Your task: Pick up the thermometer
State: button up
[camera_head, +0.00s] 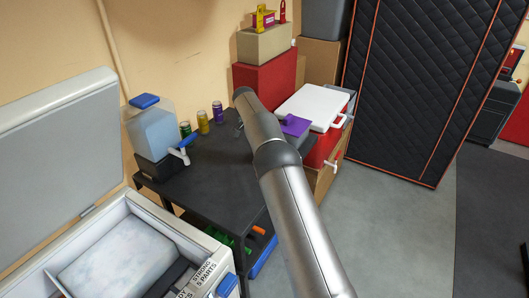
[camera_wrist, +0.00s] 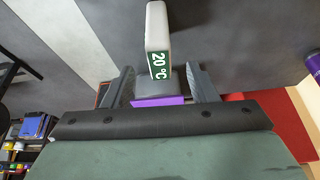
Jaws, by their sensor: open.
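The thermometer (camera_wrist: 157,38) is a pale grey, upright-looking body with a green "20 °C" display in the wrist view. It lies ahead of my gripper (camera_wrist: 160,78), in line with the gap between the two dark fingers. The fingers are apart, one on each side of its near end, and I see no contact. A dark and purple block (camera_wrist: 158,100) shows between the fingers nearer the palm. In the head view my arm covers the middle of the table, and neither the thermometer nor the fingers can be made out clearly.
A red box (camera_head: 265,80) and a white-lidded cooler (camera_head: 312,105) stand behind. An open chest (camera_head: 130,255) is at lower left.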

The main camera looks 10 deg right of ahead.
jog(key=shift+p+x, duration=1)
jog(key=shift+x, duration=3)
jog(key=shift+d, duration=0.1)
jog(key=c, duration=1.1)
jog(key=shift+r, duration=0.2)
